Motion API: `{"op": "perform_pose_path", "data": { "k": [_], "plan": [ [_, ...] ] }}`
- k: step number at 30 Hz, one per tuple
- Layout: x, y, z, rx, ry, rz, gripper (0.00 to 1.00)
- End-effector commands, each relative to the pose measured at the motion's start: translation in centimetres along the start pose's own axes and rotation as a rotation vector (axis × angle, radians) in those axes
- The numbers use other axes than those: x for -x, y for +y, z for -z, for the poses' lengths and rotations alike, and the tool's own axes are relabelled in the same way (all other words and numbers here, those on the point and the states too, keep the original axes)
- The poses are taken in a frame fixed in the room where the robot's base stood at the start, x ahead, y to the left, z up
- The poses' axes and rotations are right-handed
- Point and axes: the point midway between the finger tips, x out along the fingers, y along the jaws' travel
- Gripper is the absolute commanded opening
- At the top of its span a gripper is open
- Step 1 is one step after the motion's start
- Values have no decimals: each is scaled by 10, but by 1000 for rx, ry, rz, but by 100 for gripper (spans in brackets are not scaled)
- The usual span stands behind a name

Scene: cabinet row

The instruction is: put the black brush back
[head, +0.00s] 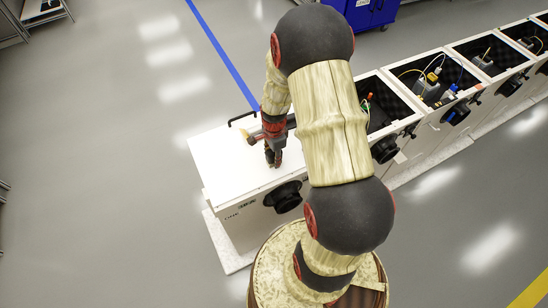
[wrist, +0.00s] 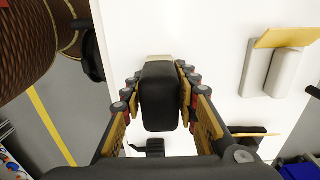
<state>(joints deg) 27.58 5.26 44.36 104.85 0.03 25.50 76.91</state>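The black brush (wrist: 160,98) is a dark block with a pale cream strip at its far end. In the wrist view it sits between the two fingers of my gripper (wrist: 160,82), and the finger pads press close on both its sides. In the head view my gripper (head: 273,160) points down just over the white cabinet top (head: 222,160). The brush is hard to tell from the dark fingers there. I cannot tell whether it touches the top.
A white brush-like piece with a yellow strip (wrist: 285,68) lies on the white top to the right in the wrist view. A black bar handle (head: 240,118) stands at the top's far edge. Open boxes with cables (head: 427,85) run off to the right. A blue cart (head: 372,12) stands behind.

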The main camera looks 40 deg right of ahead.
Motion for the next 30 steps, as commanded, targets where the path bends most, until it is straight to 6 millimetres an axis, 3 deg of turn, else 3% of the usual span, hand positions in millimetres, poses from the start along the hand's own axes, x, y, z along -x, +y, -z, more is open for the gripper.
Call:
{"op": "perform_pose_path", "data": {
  "k": [6, 17, 23, 30],
  "plan": [
    [0, 0, 0, 0, 0, 0, 44],
    [5, 0, 0, 0, 0, 1, 44],
    [34, -1, 0, 0, 1, 3, 44],
    [84, -1, 0, 0, 1, 4, 44]
  ]
}}
